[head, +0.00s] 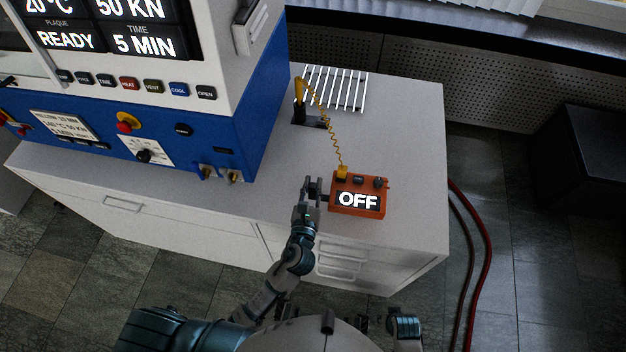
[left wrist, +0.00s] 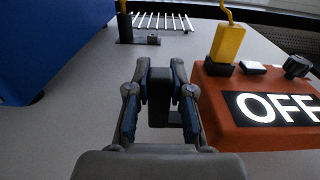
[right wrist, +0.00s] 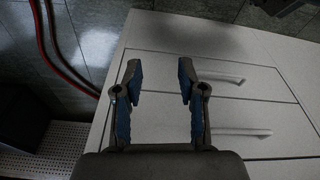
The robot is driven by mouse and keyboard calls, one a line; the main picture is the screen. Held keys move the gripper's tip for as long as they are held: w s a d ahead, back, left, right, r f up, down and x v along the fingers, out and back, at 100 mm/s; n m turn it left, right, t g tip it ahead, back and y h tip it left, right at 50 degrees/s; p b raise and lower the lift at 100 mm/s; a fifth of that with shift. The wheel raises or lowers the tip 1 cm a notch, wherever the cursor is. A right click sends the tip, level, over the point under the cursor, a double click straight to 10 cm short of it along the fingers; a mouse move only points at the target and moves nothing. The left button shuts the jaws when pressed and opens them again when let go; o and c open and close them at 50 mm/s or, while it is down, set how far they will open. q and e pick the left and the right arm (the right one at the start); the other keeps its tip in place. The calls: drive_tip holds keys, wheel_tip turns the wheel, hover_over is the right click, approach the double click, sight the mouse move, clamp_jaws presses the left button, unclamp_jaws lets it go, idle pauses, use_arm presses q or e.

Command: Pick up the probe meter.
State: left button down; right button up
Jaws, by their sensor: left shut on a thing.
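The probe meter (head: 357,200) is an orange box with a lit OFF display, standing on the light bench top. It also shows at the right of the left wrist view (left wrist: 235,120). A coiled yellow cord runs from its yellow plug to a yellow probe (head: 299,90) in a black stand behind it. My left gripper (head: 313,188) is at the meter's left side, its fingers shut on the black handle (left wrist: 160,92) there. My right gripper (right wrist: 159,75) is open and empty in the right wrist view, above the drawer fronts.
A blue and white press (head: 185,150) stands at the left of the bench. A white wire rack (head: 337,88) lies behind the meter. The bench (head: 415,150) is bare to the meter's right. Red hoses (head: 483,250) run along the floor at right.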

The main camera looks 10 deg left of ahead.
sight(314, 193)
use_arm(q)
drive_tip(key=s+d+r, duration=0.1)
drive_tip(key=s+d, duration=0.1)
drive_tip(key=s, duration=1.1)
drive_tip(key=shift+s+d+r, duration=0.25)
drive_tip(key=shift+d, duration=0.05)
use_arm(e)
drive_tip(key=shift+f, duration=0.35)
